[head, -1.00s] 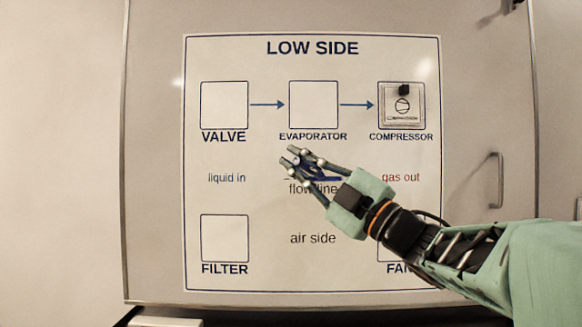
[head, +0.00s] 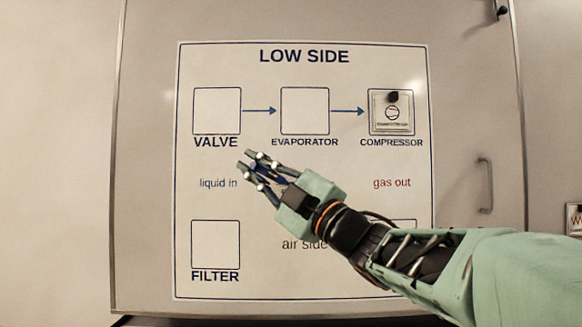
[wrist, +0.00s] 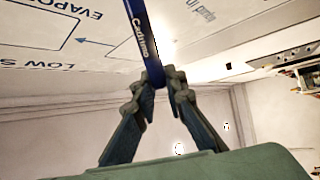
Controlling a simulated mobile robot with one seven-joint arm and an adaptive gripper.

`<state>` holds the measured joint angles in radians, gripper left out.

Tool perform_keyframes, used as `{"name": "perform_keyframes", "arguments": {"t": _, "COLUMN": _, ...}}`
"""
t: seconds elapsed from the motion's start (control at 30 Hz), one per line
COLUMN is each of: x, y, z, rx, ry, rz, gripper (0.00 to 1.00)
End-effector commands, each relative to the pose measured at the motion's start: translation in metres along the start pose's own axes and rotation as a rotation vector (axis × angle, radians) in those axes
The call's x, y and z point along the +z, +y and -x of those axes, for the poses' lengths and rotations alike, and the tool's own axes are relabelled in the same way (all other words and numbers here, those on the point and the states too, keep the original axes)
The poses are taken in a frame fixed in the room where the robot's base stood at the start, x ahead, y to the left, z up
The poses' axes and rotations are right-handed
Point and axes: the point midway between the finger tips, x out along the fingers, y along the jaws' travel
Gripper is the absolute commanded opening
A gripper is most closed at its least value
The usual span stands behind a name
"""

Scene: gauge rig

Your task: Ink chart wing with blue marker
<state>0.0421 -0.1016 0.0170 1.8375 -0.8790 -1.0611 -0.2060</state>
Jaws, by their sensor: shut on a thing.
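My gripper (head: 246,160) is shut on a blue marker (wrist: 141,35), in front of the white chart (head: 345,65) titled LOW SIDE. In the wrist view the marker, with white lettering, rises from between the fingertips (wrist: 160,78) and runs out of the top edge. In the head view only a little blue of the marker shows between the fingers. My gripper is below and between the VALVE box (head: 217,111) and the EVAPORATOR box (head: 305,112). I cannot tell whether the marker tip touches the chart. My gripper and arm hide the chart's middle and lower right.
A card with a black knob (head: 391,112) sits in the COMPRESSOR box. The FILTER box (head: 215,244) is empty. The chart is on a large grey panel (head: 470,80) with a handle (head: 486,186) at the right. The chart's left side is clear of my arm.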

Motion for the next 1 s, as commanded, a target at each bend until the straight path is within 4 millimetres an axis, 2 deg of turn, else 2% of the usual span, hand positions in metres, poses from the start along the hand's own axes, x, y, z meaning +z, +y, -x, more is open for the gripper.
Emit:
{"name": "perform_keyframes", "arguments": {"t": 0.03, "x": -0.006, "y": 0.002, "z": -0.002, "rx": 0.003, "ry": 0.007, "rz": 0.004, "gripper": 0.0}}
{"name": "perform_keyframes", "arguments": {"t": 0.5, "x": -0.024, "y": -0.018, "z": -0.025, "rx": 0.004, "ry": 0.008, "rz": 0.004, "gripper": 0.0}}
{"name": "perform_keyframes", "arguments": {"t": 0.87, "x": -0.024, "y": -0.018, "z": -0.025, "rx": 0.003, "ry": 0.006, "rz": 0.003, "gripper": 0.0}}
{"name": "perform_keyframes", "arguments": {"t": 1.0, "x": -0.034, "y": -0.019, "z": -0.018, "rx": 0.004, "ry": 0.008, "rz": 0.006, "gripper": 0.0}}
